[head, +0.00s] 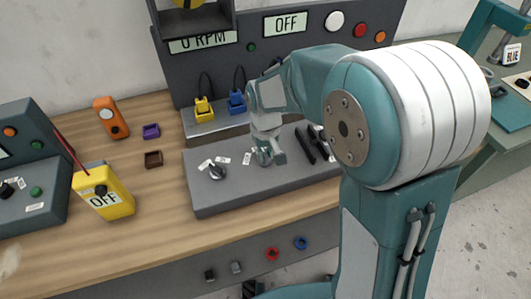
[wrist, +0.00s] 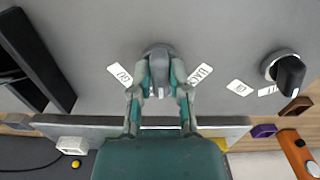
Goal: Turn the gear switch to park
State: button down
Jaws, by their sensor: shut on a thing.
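The gear switch (wrist: 159,62) is a grey knob on a round base, set in the grey panel (head: 225,195). In the wrist view a white label reading GO (wrist: 121,75) lies left of it, and one that seems to read BACK (wrist: 201,75) lies right of it. My gripper (wrist: 160,84) has its two fingers closed on either side of the knob. In the head view my gripper (head: 268,154) reaches down onto the panel and hides most of the knob. The knob's handle points roughly straight down in the wrist view.
A second, black knob (wrist: 288,72) with two white labels sits beside the switch. Two black bars (wrist: 35,60) lie on the other side. Behind stand a yellow plug (head: 204,110), a blue plug (head: 237,102) and a console reading OFF. A yellow meter (head: 105,192) stands at left.

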jog(key=shift+m, duration=0.4)
jog(key=c, duration=0.6)
grip_release()
jog(key=shift+a, duration=0.1)
notch_tip(320, 180, up, 12)
jog(key=shift+w+f, duration=0.1)
